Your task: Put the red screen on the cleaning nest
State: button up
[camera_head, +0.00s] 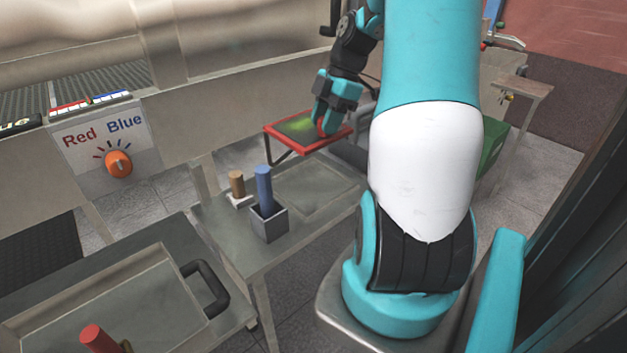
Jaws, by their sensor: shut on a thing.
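The red screen (281,131) is a flat panel with a red frame and a dark mesh that has a green-yellow patch. It is at the upper middle of the head view, above and behind the grey side table. My gripper (326,128) is shut on the red screen near its right part and holds it roughly level. The fingertips are partly hidden. I cannot tell which thing in view is the cleaning nest.
The side table (225,222) carries a blue cylinder (264,188) in a grey square holder (270,224) and a tan cylinder (237,183). A recessed tray area (318,188) on it is empty. A red cylinder (98,338) stands front left. An orange knob (118,164) sits on the Red/Blue panel.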

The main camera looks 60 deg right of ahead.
notch_tip(320, 180, down, 16)
dwell(0.4)
jog(key=o, duration=1)
jog(key=shift+f, duration=0.1)
